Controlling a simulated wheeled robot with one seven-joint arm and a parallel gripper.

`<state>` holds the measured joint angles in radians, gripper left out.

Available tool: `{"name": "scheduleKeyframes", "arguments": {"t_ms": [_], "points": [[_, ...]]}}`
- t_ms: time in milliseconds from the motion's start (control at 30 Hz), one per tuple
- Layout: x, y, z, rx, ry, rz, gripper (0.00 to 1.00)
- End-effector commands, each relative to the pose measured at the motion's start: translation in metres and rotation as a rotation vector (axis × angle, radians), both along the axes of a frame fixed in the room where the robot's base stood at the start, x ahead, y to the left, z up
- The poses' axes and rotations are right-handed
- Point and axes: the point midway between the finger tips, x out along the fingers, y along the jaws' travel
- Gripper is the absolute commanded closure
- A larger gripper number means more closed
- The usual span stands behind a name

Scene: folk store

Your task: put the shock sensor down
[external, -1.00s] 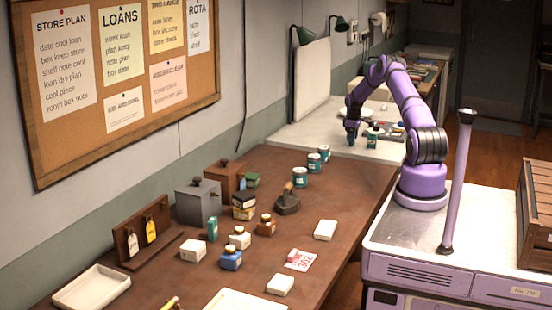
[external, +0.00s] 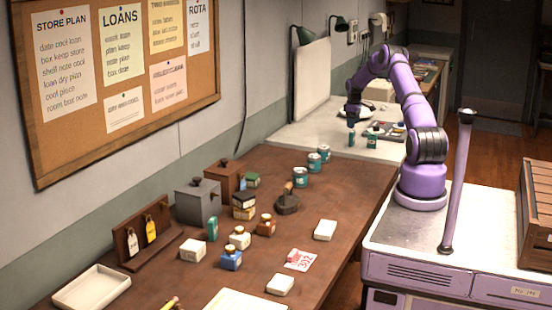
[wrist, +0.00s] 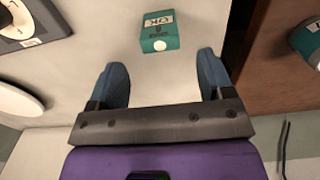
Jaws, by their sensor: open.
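A small teal block with a white label reading "OK" and a white dot, seemingly the shock sensor (wrist: 160,38), stands on the pale worktop in the wrist view. It also shows in the external view (external: 351,138), below my gripper. My gripper (wrist: 163,75) is open and empty, its two blue fingers apart. The block lies beyond the fingertips in the wrist view, with a gap between them and it. In the external view my gripper (external: 352,114) hangs above the block, clear of it.
Another teal-and-white item (external: 372,138) stands just right of the block. A white plate (wrist: 14,102) and a grey tray (wrist: 32,22) lie nearby. Pale worktop (external: 300,132) is free to the left.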

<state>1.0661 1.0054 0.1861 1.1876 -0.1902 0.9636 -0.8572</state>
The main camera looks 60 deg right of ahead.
Motion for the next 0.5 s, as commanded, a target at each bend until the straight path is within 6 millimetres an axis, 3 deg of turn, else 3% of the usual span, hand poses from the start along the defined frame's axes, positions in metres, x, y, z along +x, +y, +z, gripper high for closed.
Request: {"name": "scheduleKeyframes", "arguments": {"t_ms": [100, 367, 500], "points": [[0.0, 0.0, 0.021, -0.001, -0.001, 0.0, 0.26], [0.002, 0.002, 0.045, -0.001, -0.001, 0.0, 0.26], [0.017, 0.024, 0.073, -0.017, -0.006, 0.01, 0.26]]}}
